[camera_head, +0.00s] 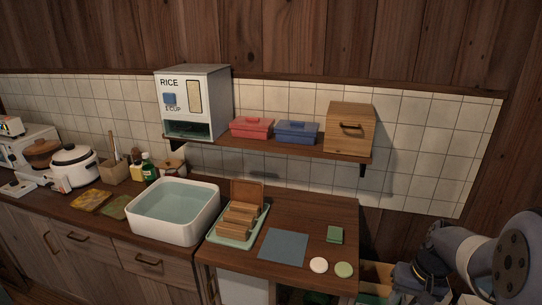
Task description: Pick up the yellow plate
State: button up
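No clearly yellow plate can be made out. A mottled yellow, flat, roughly rectangular item (91,200) lies on the left counter; I cannot tell whether it is a plate or a cloth. Two small round flat things lie at the front right of the right counter, a cream disc (318,265) and a pale green disc (344,269). My arm (475,258) is folded at the lower right, beside the counter and apart from all these things. Its gripper fingers cannot be made out.
A white water-filled basin (160,226) stands mid-counter. Right of it are a tray with wooden pieces (214,240), a blue-grey mat (283,247) and a green square (335,235). A shelf (280,145) overhangs behind, holding a rice dispenser (212,100) and boxes.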

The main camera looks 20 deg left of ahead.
aim_at(90, 201)
jog(key=i+j, duration=0.1)
jog(key=j, duration=2.4)
jog(key=i+j, duration=0.1)
jog(key=j, duration=0.75)
jog(key=i+j, duration=0.1)
jog(key=j, duration=1.55)
jog(key=i+j, duration=0.5)
jog(key=j, duration=0.25)
